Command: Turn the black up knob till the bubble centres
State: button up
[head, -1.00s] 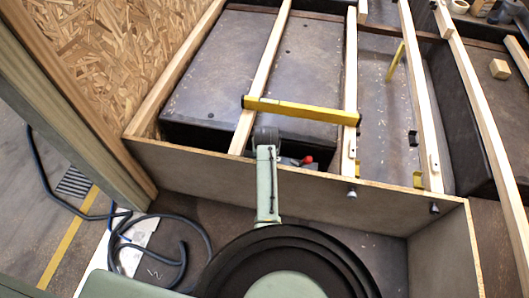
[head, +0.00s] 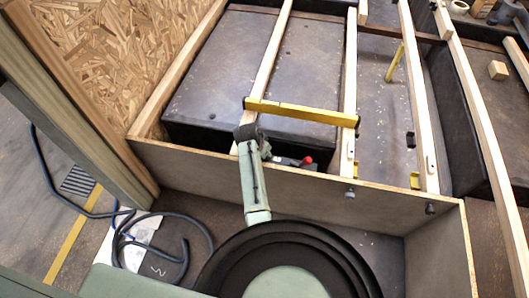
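A yellow spirit level (head: 300,112) lies across two pale wooden battens in the head view. Its bubble is too small to make out. Below the level, just behind the front panel, a red knob (head: 307,161) shows beside a dark part (head: 286,161). I cannot tell whether that dark part is the black up knob. My pale green arm reaches up to the front panel, left of the red knob, and ends in view at a dark joint. My gripper is not visible; whether it touches anything cannot be told.
The front panel (head: 300,190) runs between my arm's base and the battens. Dark wheel-arch boxes (head: 250,75) lie under the battens. A chipboard wall (head: 110,55) stands at left. A blue-grey hose (head: 190,235) coils on the floor. A wood block (head: 498,70) sits at right.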

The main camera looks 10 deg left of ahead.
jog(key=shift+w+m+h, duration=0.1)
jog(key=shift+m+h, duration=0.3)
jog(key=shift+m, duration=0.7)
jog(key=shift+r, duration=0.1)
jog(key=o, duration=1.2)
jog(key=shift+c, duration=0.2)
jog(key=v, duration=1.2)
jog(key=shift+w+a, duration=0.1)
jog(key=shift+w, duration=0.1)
